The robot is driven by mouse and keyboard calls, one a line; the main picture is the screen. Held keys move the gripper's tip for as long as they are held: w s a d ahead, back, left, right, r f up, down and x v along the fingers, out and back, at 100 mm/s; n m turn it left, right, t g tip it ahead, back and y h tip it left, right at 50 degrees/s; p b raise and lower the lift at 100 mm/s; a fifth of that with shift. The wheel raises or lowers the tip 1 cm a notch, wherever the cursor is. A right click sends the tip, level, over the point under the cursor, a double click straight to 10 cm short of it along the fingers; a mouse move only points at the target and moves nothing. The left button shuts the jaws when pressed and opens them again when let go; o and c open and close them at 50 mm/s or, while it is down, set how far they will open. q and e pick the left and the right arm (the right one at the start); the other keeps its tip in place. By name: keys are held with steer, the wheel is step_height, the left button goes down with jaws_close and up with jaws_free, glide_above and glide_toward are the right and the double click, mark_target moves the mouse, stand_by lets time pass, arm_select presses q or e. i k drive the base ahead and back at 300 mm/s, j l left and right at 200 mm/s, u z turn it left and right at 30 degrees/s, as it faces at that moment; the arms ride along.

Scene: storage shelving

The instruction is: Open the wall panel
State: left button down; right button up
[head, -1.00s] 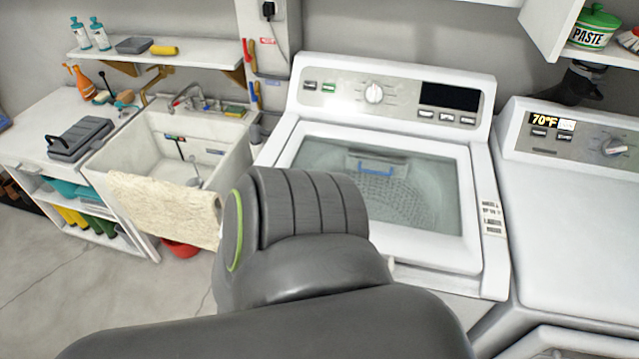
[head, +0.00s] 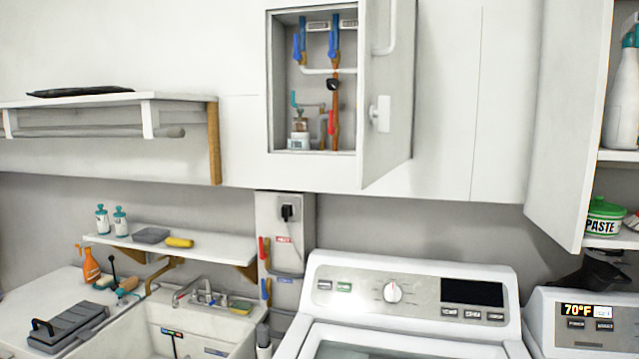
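The wall panel (head: 388,95) is a white door with a light knob (head: 380,113) on its face. It stands swung open to the right of a recessed wall box (head: 270,130). Inside the box I see copper and white pipes (head: 335,110), blue valve levers (head: 333,35) and a small meter-like fitting (head: 299,135). The top of the box is near the upper edge of the head view. Neither of my grippers shows in the head view.
Below the box stand a washing machine (head: 412,283) and a sink (head: 200,322). A small shelf (head: 215,245) with bottles is at the left, under a higher shelf (head: 180,115). An open cabinet door (head: 572,130) juts out at the right. The space before the panel looks clear.

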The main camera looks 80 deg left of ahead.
mark_target(386, 35)
steer(key=k+j+u, duration=0.1)
steer(key=j, duration=0.25)
steer(key=k+j+u, duration=0.1)
steer(key=k+j, duration=0.25)
steer(key=k+j+u, duration=0.1)
steer(key=j, duration=0.25)
steer(key=k+j+u, duration=0.1)
steer(key=k+j, duration=0.2)
steer(key=k+j+u, duration=0.1)
steer(key=j, duration=0.35)
